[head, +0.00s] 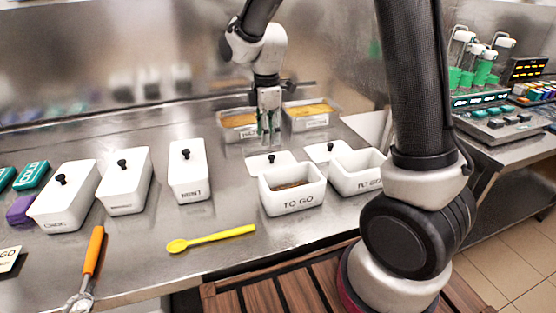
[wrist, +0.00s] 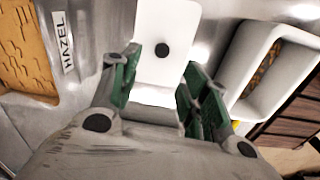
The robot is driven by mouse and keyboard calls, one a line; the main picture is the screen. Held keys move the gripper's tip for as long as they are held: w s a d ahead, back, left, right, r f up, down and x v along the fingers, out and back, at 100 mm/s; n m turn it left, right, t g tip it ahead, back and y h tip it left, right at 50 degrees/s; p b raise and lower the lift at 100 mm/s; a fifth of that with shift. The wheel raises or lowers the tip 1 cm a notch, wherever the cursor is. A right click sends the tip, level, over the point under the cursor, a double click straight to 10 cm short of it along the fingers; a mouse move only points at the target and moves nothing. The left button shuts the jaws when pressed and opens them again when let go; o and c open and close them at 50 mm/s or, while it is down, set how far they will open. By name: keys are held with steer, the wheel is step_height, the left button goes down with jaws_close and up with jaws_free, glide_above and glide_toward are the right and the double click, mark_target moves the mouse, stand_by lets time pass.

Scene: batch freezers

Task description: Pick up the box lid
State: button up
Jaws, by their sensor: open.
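A flat white box lid with a black knob (head: 260,170) lies on the steel counter just behind the open white TO GO box (head: 291,203), which holds something brown. A second similar lid (head: 322,152) lies behind the other open white box (head: 361,182) to the right. My gripper (head: 268,137) is open and empty, pointing down above the first lid. In the wrist view the green-padded fingers (wrist: 164,66) stand apart with the lid (wrist: 175,22) and its knob showing beyond and between them.
Two metal pans (head: 239,134) (head: 310,125) with tan contents stand behind the gripper. Closed white boxes (head: 190,182) stand to the left. A yellow spoon (head: 212,239) and an orange-handled scoop (head: 94,252) lie in front. Counter between them is clear.

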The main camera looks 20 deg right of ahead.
mark_target(271, 155)
steer(key=shift+f+n, duration=0.1)
steer(key=shift+n, duration=0.3)
steer(key=f, duration=0.7)
steer(key=shift+s+d+f, duration=0.1)
steer(key=shift+d+f, duration=0.25)
steer(key=shift+d, duration=0.05)
steer(key=c, duration=1)
